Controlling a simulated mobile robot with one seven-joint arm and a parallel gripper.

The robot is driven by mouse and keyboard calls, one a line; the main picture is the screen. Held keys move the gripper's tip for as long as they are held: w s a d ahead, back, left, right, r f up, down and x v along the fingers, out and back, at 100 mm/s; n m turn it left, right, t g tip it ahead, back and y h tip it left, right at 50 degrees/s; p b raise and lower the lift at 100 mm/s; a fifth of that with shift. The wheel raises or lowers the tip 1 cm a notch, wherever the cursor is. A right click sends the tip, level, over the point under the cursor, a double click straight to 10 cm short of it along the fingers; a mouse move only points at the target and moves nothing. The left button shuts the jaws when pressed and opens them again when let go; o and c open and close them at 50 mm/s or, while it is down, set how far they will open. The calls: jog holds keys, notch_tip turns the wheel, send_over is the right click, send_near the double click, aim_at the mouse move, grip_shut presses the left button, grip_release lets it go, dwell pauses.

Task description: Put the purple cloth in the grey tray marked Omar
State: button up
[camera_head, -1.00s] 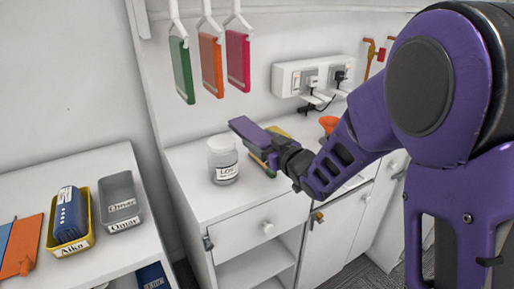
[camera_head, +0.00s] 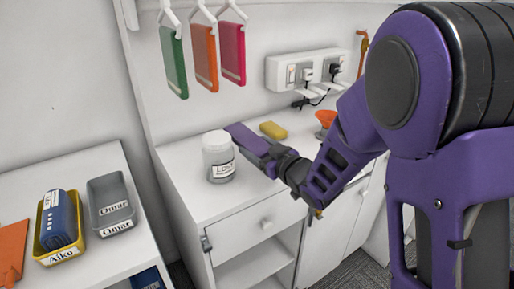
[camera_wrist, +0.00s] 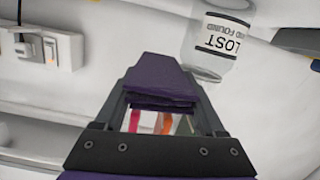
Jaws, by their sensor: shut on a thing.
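My gripper (camera_head: 274,160) is shut on the purple cloth (camera_head: 248,139), a flat folded piece held above the white counter, just right of a jar. In the wrist view the purple cloth (camera_wrist: 158,77) sits between the fingertips. The grey tray marked Omar (camera_head: 111,205) stands on the white surface at the left, apart from the gripper. It looks empty, and its front label reads Omar.
A jar labelled Lost (camera_head: 218,157) stands close beside the cloth. A yellow tray marked Aiko (camera_head: 74,248) holds a blue item (camera_head: 58,219) left of the grey tray. A yellow sponge-like block (camera_head: 273,130) lies behind. Green, orange and pink cloths (camera_head: 232,54) hang above.

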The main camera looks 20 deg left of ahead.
jog(key=shift+f+b, duration=0.4)
jog(key=o, duration=1.5)
jog(key=shift+r, duration=0.15)
